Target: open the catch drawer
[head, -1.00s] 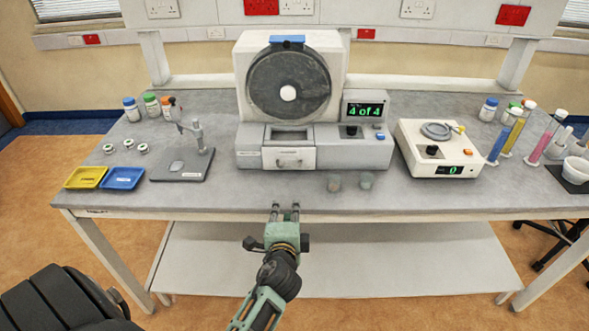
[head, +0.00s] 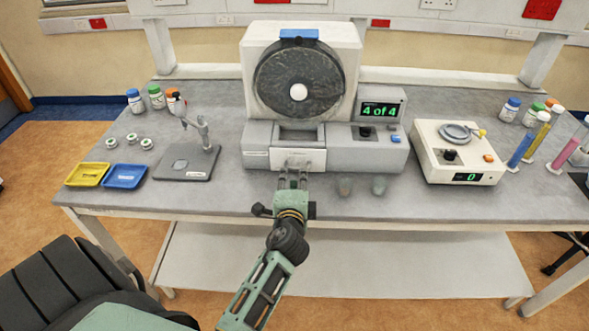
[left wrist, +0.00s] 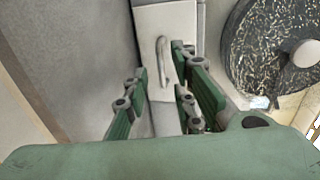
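The catch drawer (head: 299,156) has a pale front, low in the grey base of the drum machine (head: 256,136), below an open recess. It appears closed. In the left wrist view, its curved handle (left wrist: 162,52) shows on the pale front. I cannot tell whether the fingertips touch the drawer front. My right gripper is not in view.
A scale (head: 458,153) is farther right. A stand (head: 187,161), yellow tray (head: 88,174) and blue tray (head: 123,177) are left. Bare bench lies left of the gripper.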

